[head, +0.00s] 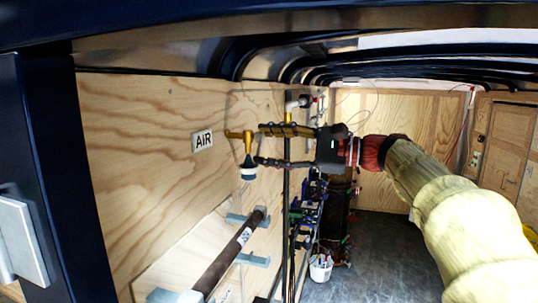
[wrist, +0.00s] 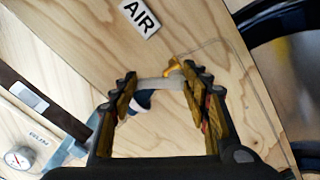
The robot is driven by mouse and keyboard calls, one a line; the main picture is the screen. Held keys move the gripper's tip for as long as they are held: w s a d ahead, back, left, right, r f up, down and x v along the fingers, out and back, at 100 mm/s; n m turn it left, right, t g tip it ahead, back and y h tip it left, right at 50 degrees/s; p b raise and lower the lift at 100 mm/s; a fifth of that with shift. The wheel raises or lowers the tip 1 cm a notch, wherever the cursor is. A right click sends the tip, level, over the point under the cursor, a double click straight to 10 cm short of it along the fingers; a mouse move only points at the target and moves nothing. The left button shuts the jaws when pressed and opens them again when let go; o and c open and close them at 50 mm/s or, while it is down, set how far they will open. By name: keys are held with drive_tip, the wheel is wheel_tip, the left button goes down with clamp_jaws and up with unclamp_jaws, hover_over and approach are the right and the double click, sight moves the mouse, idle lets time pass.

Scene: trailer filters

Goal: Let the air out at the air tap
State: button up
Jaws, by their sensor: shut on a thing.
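The air tap (head: 248,171) stands out from the plywood wall beside the AIR label (head: 203,140). It has a yellow body and lever (head: 234,134) and a dark-and-white round end below. My gripper (head: 258,146) reaches in from the right, with one finger above the other at the tap. In the wrist view, my gripper (wrist: 161,81) is shut on the tap, with its fingers on both sides of a pale bar. The yellow lever (wrist: 176,67) shows beyond the fingertips, and the dark-and-white end (wrist: 140,100) is partly hidden by the left finger. Exact finger contact is hard to see.
A dark pipe (head: 230,250) on grey brackets runs along the wall below the tap. A dark upright post and blue-and-black fittings (head: 310,205) stand behind my gripper. A white bucket (head: 320,267) sits on the floor. Grey floor (head: 385,255) lies open to the right.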

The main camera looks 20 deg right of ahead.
drive_tip(key=n+b, duration=0.2)
drive_tip(key=n, duration=0.1)
drive_tip(key=f+n+b, duration=0.1)
drive_tip(key=n, duration=0.1)
drive_tip(key=shift+w+d+b, duration=0.2)
drive_tip(key=shift+w+b, duration=0.15)
idle(0.4)
drive_tip(key=o, duration=1.2)
drive_tip(key=shift+r, duration=0.1)
drive_tip(key=shift+c, duration=0.2)
drive_tip(key=v, duration=1.2)
drive_tip(key=shift+w, duration=0.1)
